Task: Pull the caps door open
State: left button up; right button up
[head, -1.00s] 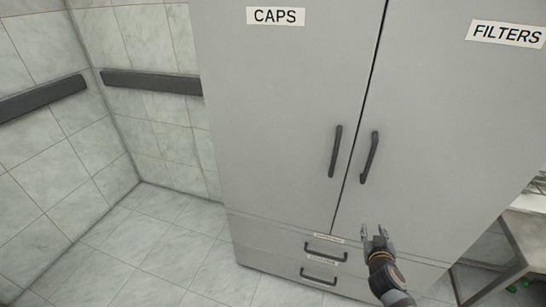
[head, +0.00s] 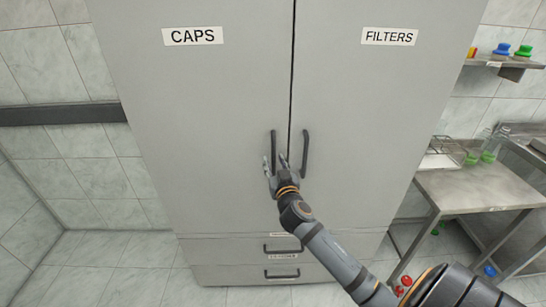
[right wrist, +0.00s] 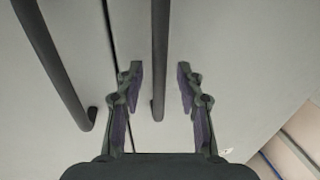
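The caps door (head: 190,110) is the left tall grey door of the cabinet, under the CAPS label (head: 193,36). It is shut. Its dark vertical bar handle (head: 273,137) stands near the centre seam. My right gripper (head: 275,159) is open at the lower part of this handle, one finger on each side. In the right wrist view the handle (right wrist: 160,50) runs between the open fingers (right wrist: 160,88), with a gap on both sides. My left gripper is not in view.
The filters door (head: 360,130) is shut, its handle (head: 305,150) close to the right of my gripper. Two drawers (head: 230,250) lie below. A metal table (head: 475,190) with glassware stands right; a shelf (head: 505,62) is above it. Floor on the left is clear.

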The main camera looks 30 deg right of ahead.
jog(key=shift+x, duration=0.8)
grip_shut()
